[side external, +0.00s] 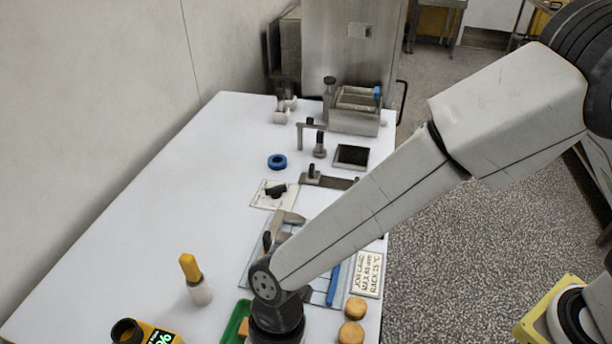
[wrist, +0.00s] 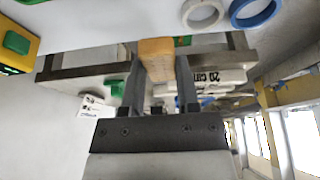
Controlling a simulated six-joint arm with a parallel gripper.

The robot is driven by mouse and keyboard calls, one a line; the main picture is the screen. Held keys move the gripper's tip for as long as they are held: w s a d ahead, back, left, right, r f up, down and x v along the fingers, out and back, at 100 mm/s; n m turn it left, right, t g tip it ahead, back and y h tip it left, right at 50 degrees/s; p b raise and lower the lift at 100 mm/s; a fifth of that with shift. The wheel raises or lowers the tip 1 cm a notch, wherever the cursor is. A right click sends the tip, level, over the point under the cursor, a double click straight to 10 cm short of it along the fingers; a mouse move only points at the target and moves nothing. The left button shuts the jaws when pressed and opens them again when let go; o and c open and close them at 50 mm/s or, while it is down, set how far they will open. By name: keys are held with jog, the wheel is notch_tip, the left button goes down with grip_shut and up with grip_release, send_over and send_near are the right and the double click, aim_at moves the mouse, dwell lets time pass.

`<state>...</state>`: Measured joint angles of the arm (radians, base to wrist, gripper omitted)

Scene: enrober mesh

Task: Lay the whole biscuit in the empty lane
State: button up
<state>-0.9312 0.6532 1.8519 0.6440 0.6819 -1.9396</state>
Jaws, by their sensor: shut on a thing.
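In the wrist view my gripper (wrist: 157,68) is shut on a tan, biscuit-coloured piece, the biscuit (wrist: 156,50), held between its two fingertips. It looks block-shaped from this angle, and I cannot tell whether it is whole. Two round brown biscuits (side external: 355,308) lie at the table's front right.
A green tray (side external: 233,322) stands left of my wrist, partly hidden. A job card (side external: 367,275) lies right of the mesh. A yellow-capped bottle (side external: 197,281) and a yellow-black meter (side external: 160,335) stand at left. A blue ring (side external: 277,161) lies farther back. The table's left side is clear.

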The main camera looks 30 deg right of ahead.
jog(key=shift+w+a+f, duration=0.35)
jog(key=shift+a+f, duration=0.05)
jog(key=shift+f, duration=0.2)
jog(key=shift+w+a+f, duration=0.3)
jog(key=shift+a+f, duration=0.05)
jog(key=shift+f, duration=0.25)
jog(key=shift+a+f, duration=0.1)
jog(key=shift+f, duration=0.1)
jog(key=shift+w+a+f, duration=0.1)
jog(key=shift+w+f, duration=0.05)
jog(key=shift+f, duration=1.5)
jog(key=o, duration=0.9)
jog(key=shift+f, duration=0.1)
jog(key=v, duration=1.2)
